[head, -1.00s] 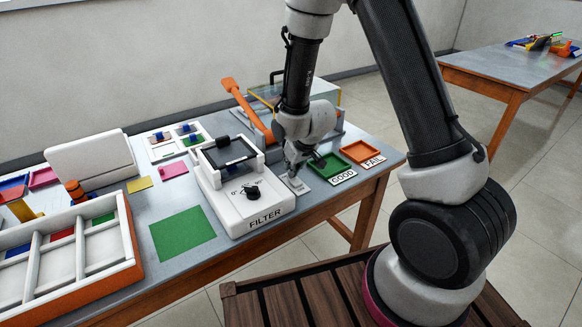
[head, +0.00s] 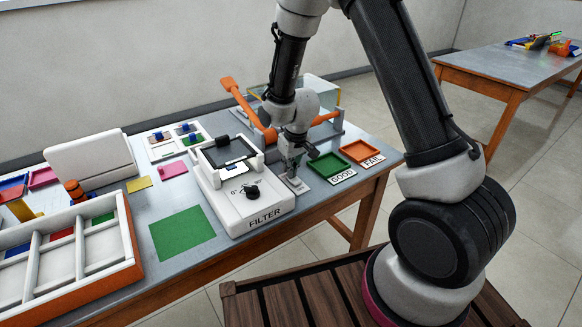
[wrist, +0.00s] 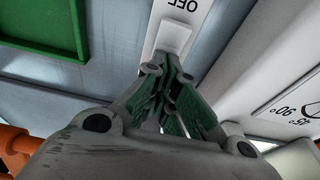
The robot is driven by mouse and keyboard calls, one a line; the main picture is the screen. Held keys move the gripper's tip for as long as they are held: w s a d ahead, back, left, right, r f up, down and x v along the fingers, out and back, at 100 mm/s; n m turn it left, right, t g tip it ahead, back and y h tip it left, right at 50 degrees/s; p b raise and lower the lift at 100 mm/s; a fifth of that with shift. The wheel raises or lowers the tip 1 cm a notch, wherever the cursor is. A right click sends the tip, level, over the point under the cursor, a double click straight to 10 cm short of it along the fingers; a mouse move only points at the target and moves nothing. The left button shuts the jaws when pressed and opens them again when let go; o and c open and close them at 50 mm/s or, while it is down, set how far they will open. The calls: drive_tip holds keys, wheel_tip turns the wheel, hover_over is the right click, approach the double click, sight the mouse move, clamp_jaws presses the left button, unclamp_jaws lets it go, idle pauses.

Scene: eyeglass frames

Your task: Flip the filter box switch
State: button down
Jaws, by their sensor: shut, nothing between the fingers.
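The white filter box (head: 240,212), with a black knob and the word FILTER on its front, stands near the table's front edge. A small pale switch plate (head: 298,187) lies just right of it, partly hidden by my gripper. In the wrist view the switch plate (wrist: 208,12) shows an upside-down OFF label and a raised white rocker (wrist: 174,38). My gripper (head: 292,172) points down over the plate, shut and empty. In the wrist view its fingertips (wrist: 172,72) are close to the rocker; I cannot tell whether they touch it.
A green GOOD tray (head: 328,166) and an orange FAIL tray (head: 360,151) sit right of the plate. An orange lever (head: 245,105) stands behind my gripper. A white compartment tray with orange sides (head: 118,272) is at the left. A green mat (head: 182,236) lies flat between.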

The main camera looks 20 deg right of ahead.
drive_tip(key=shift+s, duration=0.1)
idle(0.3)
drive_tip(key=shift+s+d+r, duration=0.2)
drive_tip(key=shift+s+d, duration=0.05)
drive_tip(key=shift+s, duration=0.35)
drive_tip(key=shift+r, duration=0.1)
drive_tip(key=shift+w+r, duration=0.1)
drive_tip(key=shift+r, duration=0.25)
drive_tip(key=w+a+v, duration=0.1)
drive_tip(key=w+v, duration=0.1)
drive_tip(key=v, duration=1)
drive_tip(key=shift+r, duration=0.65)
drive_tip(key=shift+d, duration=0.1)
drive_tip(key=s+d+r+m, duration=0.1)
drive_tip(key=s+d+r, duration=0.4)
drive_tip(key=s, duration=0.4)
drive_tip(key=s+d+r+m+t, duration=0.1)
drive_tip(key=s+d+r, duration=0.4)
drive_tip(key=s, duration=0.4)
drive_tip(key=s+d+r+m+t, duration=0.1)
drive_tip(key=s+d+r, duration=0.4)
drive_tip(key=s+r, duration=0.2)
drive_tip(key=s, duration=0.2)
drive_tip(key=shift+s+d+m+h, duration=0.25)
drive_tip(key=shift+s+m+h, duration=0.05)
drive_tip(key=shift+h, duration=0.1)
